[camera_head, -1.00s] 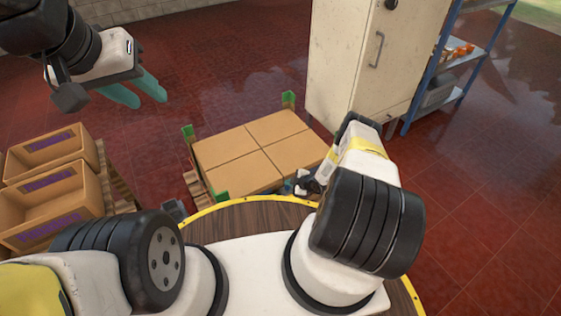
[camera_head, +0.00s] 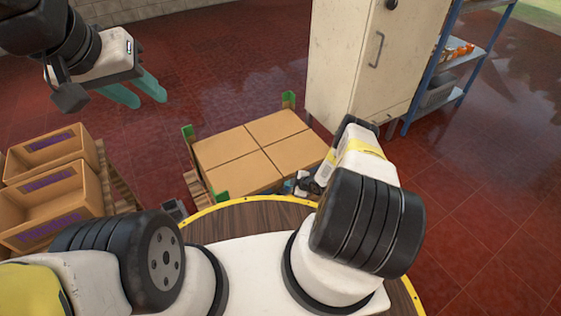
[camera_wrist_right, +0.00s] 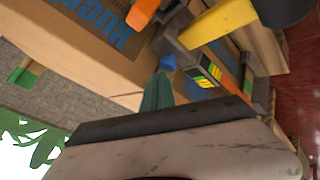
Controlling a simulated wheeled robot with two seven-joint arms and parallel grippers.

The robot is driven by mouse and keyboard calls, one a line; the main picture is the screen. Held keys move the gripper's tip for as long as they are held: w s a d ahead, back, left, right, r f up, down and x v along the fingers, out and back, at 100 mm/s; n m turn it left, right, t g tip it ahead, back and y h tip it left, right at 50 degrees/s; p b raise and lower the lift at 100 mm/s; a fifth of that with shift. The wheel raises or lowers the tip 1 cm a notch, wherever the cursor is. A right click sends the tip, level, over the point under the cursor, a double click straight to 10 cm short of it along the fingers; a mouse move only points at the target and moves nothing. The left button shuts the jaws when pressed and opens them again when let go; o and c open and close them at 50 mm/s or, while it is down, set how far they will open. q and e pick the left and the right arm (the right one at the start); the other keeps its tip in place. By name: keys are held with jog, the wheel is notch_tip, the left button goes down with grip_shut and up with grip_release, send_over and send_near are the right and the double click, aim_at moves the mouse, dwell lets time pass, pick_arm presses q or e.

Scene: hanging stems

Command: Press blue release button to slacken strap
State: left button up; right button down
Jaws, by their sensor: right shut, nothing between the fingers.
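In the right wrist view a blue button (camera_wrist_right: 168,62) shows on a grey strap tensioner (camera_wrist_right: 170,40) beside the carton wall. The green fingertips of my right gripper (camera_wrist_right: 157,88) are together and empty. They point at the button from just below it in the picture; I cannot tell whether they touch it. In the head view my right gripper is mostly hidden by its own arm, near the front right corner of the carton stack (camera_head: 262,150). My left gripper (camera_head: 136,90) is open and empty over the floor at upper left.
A yellow handle (camera_wrist_right: 218,22) and an orange part (camera_wrist_right: 142,12) are close by the tensioner. Green corner posts (camera_head: 288,100) stand at the stack. Open boxes (camera_head: 50,150) stand at left. A white cabinet (camera_head: 350,60) and a blue shelf (camera_head: 440,75) stand behind at right.

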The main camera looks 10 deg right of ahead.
jog(key=shift+f, duration=0.55)
dwell(0.7)
jog(key=shift+r, duration=1)
jog(key=shift+r, duration=2.5)
